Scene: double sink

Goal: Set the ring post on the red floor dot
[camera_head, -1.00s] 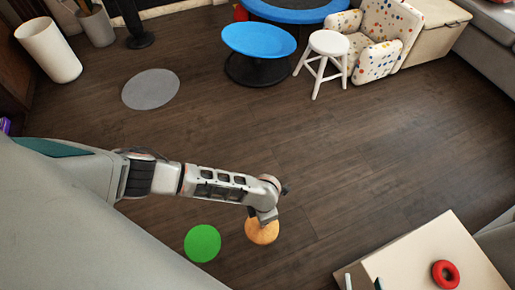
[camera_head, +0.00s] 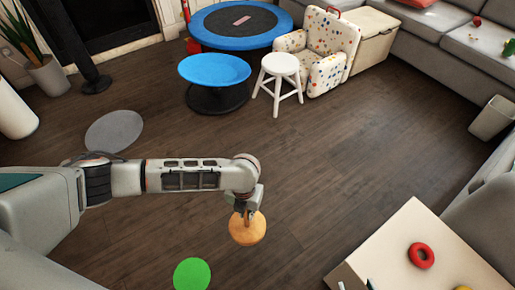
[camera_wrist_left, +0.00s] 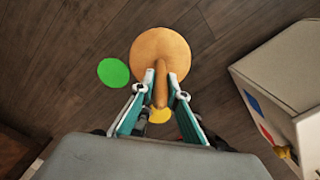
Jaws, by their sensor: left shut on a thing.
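The base hangs below the fingers, seemingly clear of the floor, though the height is hard to judge. A green floor dot (camera_head: 192,274) lies in front of it and also shows in the left wrist view (camera_wrist_left: 113,73). I see no red floor dot.
A pale table (camera_head: 400,255) with a red ring (camera_head: 421,255) stands at the right. A grey floor disc (camera_head: 114,130) lies at the left. A white stool (camera_head: 280,66), blue round table (camera_head: 214,70) and spotted armchair (camera_head: 318,50) stand at the back. Open wooden floor lies between.

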